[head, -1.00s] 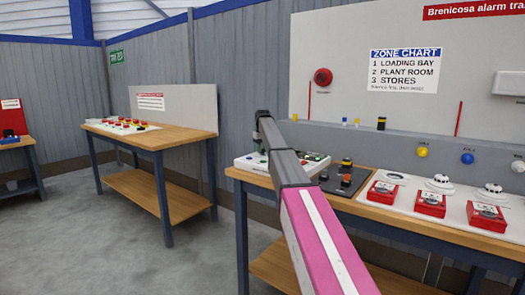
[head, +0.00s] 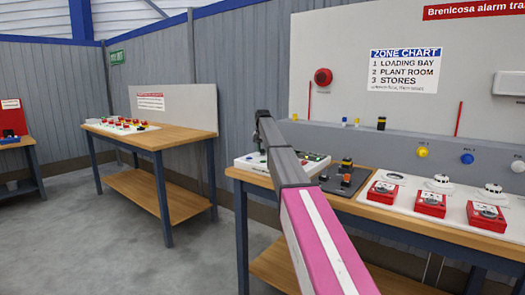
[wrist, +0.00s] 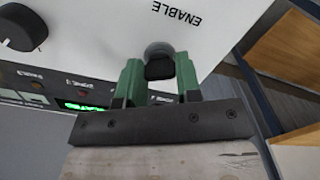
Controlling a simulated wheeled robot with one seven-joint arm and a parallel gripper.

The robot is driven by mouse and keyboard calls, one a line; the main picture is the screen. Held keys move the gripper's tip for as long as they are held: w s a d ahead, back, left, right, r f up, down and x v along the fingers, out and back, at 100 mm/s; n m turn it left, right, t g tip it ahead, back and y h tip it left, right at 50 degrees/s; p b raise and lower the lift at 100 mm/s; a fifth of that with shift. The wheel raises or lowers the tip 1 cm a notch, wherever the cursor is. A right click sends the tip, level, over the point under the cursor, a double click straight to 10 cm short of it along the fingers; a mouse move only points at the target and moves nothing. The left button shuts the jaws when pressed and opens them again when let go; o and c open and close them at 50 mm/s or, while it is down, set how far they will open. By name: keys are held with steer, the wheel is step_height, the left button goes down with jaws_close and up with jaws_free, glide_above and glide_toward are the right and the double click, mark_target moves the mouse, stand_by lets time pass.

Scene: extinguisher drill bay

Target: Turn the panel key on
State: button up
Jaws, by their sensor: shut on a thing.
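The white panel (wrist: 230,25) fills the top of the wrist view, with the word ENABLE printed on it upside down. A small black key (wrist: 159,70) stands out of a round grey lock (wrist: 158,50) beside that word. My gripper (wrist: 158,66) has its green fingers on both sides of the key and is shut on it. Which way the key is turned is hard to tell. In the head view the panel (head: 246,163) lies at the left end of the near bench, and my arm hides the key and gripper.
A black knob (wrist: 22,27) and a lit green display (wrist: 82,106) are on the panel near my gripper. On the bench (head: 450,236) stand a dark block with buttons (head: 345,178) and several red call points (head: 430,203). Open floor lies to the left.

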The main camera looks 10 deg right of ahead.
steer(key=o, duration=0.9)
steer(key=shift+r, duration=0.1)
step_height(320, 180, up, 11)
steer(key=shift+f, duration=0.2)
